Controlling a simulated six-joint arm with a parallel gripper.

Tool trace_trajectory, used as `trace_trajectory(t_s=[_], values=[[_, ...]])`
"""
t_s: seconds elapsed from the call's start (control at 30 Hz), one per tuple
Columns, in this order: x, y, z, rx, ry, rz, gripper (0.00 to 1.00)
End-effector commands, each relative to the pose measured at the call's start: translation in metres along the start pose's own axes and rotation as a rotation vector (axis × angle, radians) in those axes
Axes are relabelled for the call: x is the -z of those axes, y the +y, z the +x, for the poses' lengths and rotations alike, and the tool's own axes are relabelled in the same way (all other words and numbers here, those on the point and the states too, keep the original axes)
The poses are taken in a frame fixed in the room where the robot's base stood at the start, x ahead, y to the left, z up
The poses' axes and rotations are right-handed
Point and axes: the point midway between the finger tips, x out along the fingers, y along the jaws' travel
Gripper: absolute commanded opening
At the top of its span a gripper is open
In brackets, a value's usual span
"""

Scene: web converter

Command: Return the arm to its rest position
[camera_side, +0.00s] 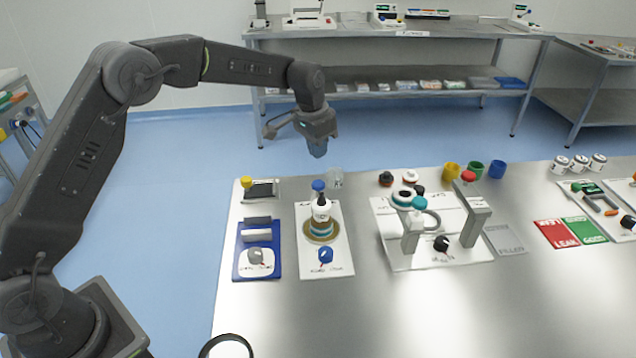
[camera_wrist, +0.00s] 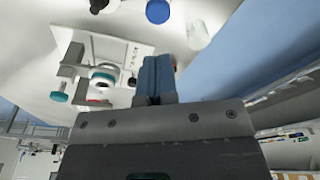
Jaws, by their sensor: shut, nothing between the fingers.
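My gripper (camera_side: 318,152) hangs fingers-down from my raised arm in the side view, in the air near the back edge of the steel table (camera_side: 400,320). It appears above the station with the white bottle (camera_side: 321,209) and touches nothing. In the wrist view, the blue fingers of my gripper (camera_wrist: 157,62) are together with nothing between them. No marker for the rest position shows in either view.
Below are a blue board (camera_side: 240,265), a white panel with a blue knob (camera_side: 325,256) and a fixture with grey uprights (camera_side: 476,215). Yellow, green and blue cups (camera_side: 497,169) stand at the back edge. A shelved bench (camera_side: 400,72) stands behind. Air around my gripper is clear.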

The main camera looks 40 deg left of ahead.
Motion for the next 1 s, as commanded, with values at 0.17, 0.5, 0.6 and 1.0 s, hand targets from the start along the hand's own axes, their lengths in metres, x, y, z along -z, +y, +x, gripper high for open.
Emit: trace_trajectory(t_s=[0.17, 0.5, 0.6, 1.0], values=[[0.001, 0.000, -0.004, 0.000, 0.000, 0.000, 0.00], [-0.008, 0.003, -0.026, 0.007, 0.018, -0.010, 0.00], [-0.024, 0.009, -0.058, 0.016, 0.044, -0.029, 0.00], [-0.150, 0.049, -0.170, 0.056, 0.174, -0.126, 0.00]])
